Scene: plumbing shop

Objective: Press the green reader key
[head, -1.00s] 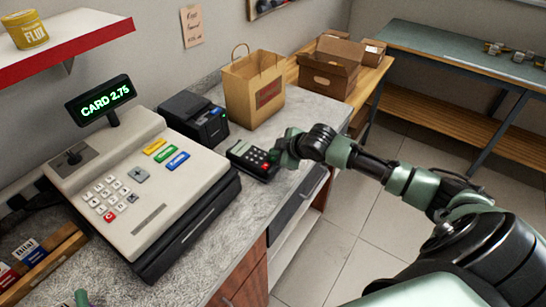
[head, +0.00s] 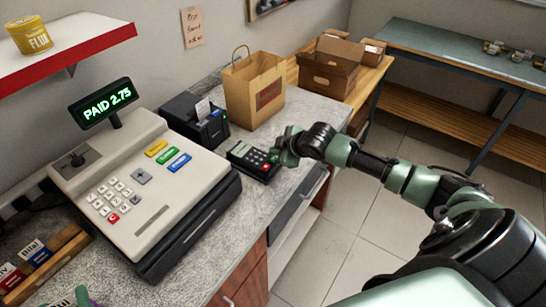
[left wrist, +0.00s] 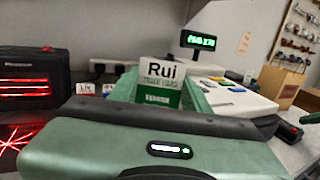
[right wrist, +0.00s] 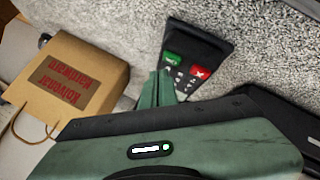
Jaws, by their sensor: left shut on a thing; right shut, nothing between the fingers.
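The card reader (head: 250,163) lies on the counter beside the register, dark with a red key and a green key. In the right wrist view its green key (right wrist: 173,59) sits left of the red key (right wrist: 200,73). My right gripper (right wrist: 166,76) is shut and empty, its tips right at the green key's lower edge; I cannot tell if they touch. It also shows in the head view (head: 277,153). The register display (head: 107,100) reads PAID 2.75. My left gripper (left wrist: 162,88) is shut on a green-and-white card marked Rui (left wrist: 160,76).
The register (head: 140,190) fills the left of the counter. Behind the reader stand a receipt printer (head: 190,120) with a paper slip out and a paper bag (head: 240,95). A wooden rack of name cards (head: 60,257) lies at lower left.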

